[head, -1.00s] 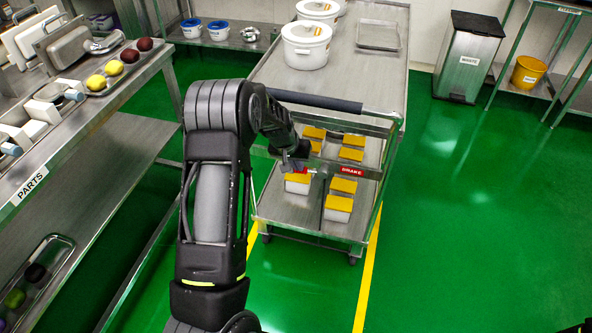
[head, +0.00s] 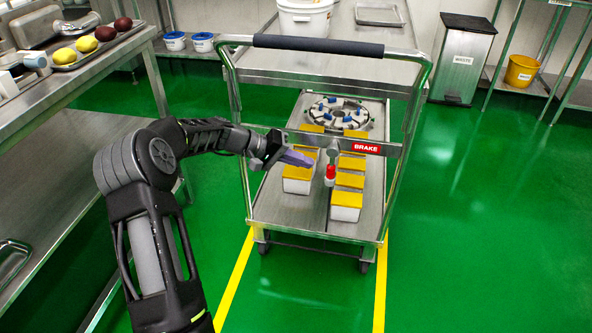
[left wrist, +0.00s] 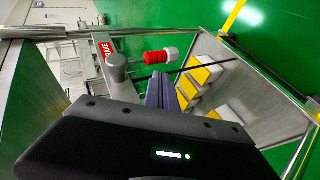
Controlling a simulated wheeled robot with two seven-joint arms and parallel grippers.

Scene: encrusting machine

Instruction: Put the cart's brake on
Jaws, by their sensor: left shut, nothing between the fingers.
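The steel cart (head: 330,62) stands on the green floor with its dark push handle (head: 318,45) facing me. Its crossbar carries a red BRAKE label (head: 366,147). Left of the label, the brake lever (head: 331,172) hangs down from its pivot, with a red grip and a pale tip. In the left wrist view the lever (left wrist: 157,57) lies sideways across the picture from its grey pivot. My left gripper (head: 298,158) is shut and empty, just left of the lever and apart from it. Its fingers (left wrist: 163,92) show close below the red grip in the left wrist view. My right gripper is out of view.
Yellow-lidded boxes (head: 348,198) and a round tray with blue and white parts (head: 338,112) sit on the cart's lower shelf. A steel parts table (head: 110,62) stands left. A waste bin (head: 463,60) stands at back right. The floor right of the cart is clear.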

